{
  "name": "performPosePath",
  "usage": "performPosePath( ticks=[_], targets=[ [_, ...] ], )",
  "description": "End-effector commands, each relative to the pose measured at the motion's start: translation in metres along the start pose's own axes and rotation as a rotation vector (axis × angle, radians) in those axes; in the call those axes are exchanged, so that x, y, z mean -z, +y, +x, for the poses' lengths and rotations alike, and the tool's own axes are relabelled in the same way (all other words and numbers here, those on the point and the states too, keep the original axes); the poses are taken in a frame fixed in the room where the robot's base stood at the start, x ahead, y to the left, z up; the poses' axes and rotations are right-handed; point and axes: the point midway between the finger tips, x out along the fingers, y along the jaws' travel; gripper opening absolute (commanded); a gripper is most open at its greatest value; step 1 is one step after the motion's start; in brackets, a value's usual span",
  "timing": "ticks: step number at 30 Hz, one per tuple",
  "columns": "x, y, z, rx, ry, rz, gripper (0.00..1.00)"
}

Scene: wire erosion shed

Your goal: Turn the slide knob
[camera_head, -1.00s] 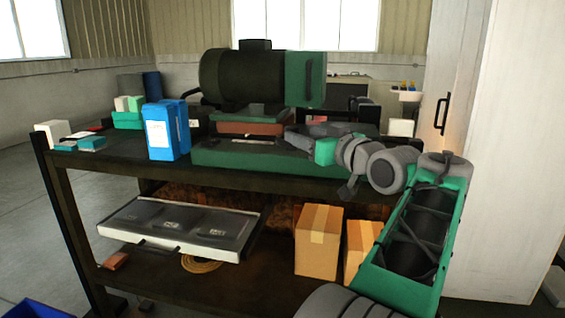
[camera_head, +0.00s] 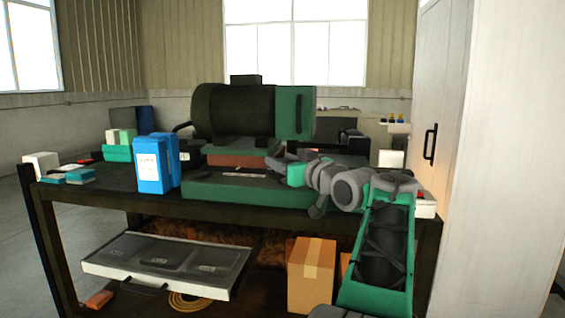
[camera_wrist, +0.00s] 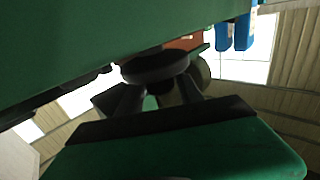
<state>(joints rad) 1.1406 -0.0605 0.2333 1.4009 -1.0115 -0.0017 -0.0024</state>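The green and dark machine (camera_head: 235,110) stands on the bench with a wide green base (camera_head: 215,190) and a red-brown block above it. My gripper (camera_head: 272,161) is at the front right of this machine, just above the base. In the wrist view, a dark round disc (camera_wrist: 155,66), which looks like the slide knob, sits at the fingertips of my gripper (camera_wrist: 156,88). One dark finger is on each side, close to the disc's rim. Whether they press on it cannot be made out. The knob is hidden in the head view.
Blue boxes (camera_head: 155,163) stand left of the machine, with small teal and white boxes (camera_head: 120,147) further left. Below the bench top (camera_head: 105,196) are a tilted grey case (camera_head: 165,262) and a cardboard box (camera_head: 311,275). A white cabinet (camera_head: 480,150) stands close on the right.

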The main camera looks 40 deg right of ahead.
Motion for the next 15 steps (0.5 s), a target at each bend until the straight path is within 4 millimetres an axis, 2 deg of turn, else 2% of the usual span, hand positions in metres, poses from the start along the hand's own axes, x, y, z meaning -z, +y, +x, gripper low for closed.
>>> performPosePath(
  ticks=[2,15],
  targets=[
    [-0.0001,-0.0003,0.0,0.0,0.0,0.0,0.35],
    [-0.0002,-0.0003,0.0,0.001,0.0,0.0,0.0]
  ],
)
